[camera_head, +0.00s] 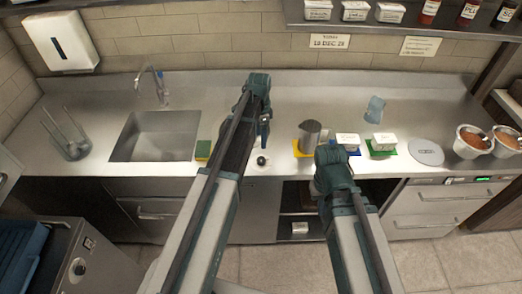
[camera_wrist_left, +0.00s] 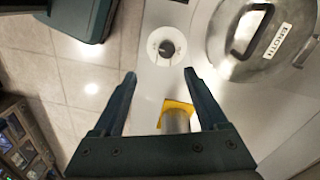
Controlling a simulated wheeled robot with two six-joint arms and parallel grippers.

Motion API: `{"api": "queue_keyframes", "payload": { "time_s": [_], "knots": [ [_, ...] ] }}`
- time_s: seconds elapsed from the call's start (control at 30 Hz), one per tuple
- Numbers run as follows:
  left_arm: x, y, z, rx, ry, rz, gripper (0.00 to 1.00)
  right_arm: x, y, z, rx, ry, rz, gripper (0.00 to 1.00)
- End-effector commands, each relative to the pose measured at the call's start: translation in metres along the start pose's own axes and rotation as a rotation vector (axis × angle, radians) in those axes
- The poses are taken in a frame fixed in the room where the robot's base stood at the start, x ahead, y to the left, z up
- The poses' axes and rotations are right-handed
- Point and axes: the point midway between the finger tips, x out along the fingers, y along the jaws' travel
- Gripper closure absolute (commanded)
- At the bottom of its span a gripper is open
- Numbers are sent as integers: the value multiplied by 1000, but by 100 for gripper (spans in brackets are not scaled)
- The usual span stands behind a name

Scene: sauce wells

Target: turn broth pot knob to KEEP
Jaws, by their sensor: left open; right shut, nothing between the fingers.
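The knob (camera_head: 262,160) is a dark round dial on a white disc at the counter's front edge. In the left wrist view the knob (camera_wrist_left: 166,48) lies just beyond my open fingertips, apart from both fingers. Its markings are too small to read. A round steel lid (camera_wrist_left: 240,45) with a handle and a label sits beside it; my left arm hides it in the head view. My left gripper (camera_wrist_left: 159,73) is open and empty above the counter; it also shows in the head view (camera_head: 264,132). My right gripper (camera_head: 333,172) is shut and empty near the front edge, its fingers hardly visible.
White tubs (camera_head: 384,141) on blue and green mats stand farther right. The counter behind is mostly clear.

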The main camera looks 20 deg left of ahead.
Motion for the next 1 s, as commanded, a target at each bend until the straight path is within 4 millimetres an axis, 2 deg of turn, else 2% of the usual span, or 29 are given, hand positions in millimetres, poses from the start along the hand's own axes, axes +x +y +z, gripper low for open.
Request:
{"api": "queue_keyframes", "payload": {
  "time_s": [0.03,0.1,0.37,0.53,0.77,1.0],
  "knots": [
    [-3,-11,-5,39,-1,4,24,-2,0,0,0,0,0,100],
    [-3,-16,-6,81,-2,8,24,-3,0,0,0,0,0,100],
    [-2,-17,-6,108,-2,11,24,-1,0,0,0,0,0,100],
    [6,-17,-6,107,-2,10,24,7,-1,0,-2,0,0,100],
    [31,-16,-6,106,-3,10,24,31,-3,-2,-6,0,1,100],
    [65,-16,-6,106,-3,10,24,65,-6,-4,-8,0,2,100]
  ]
}}
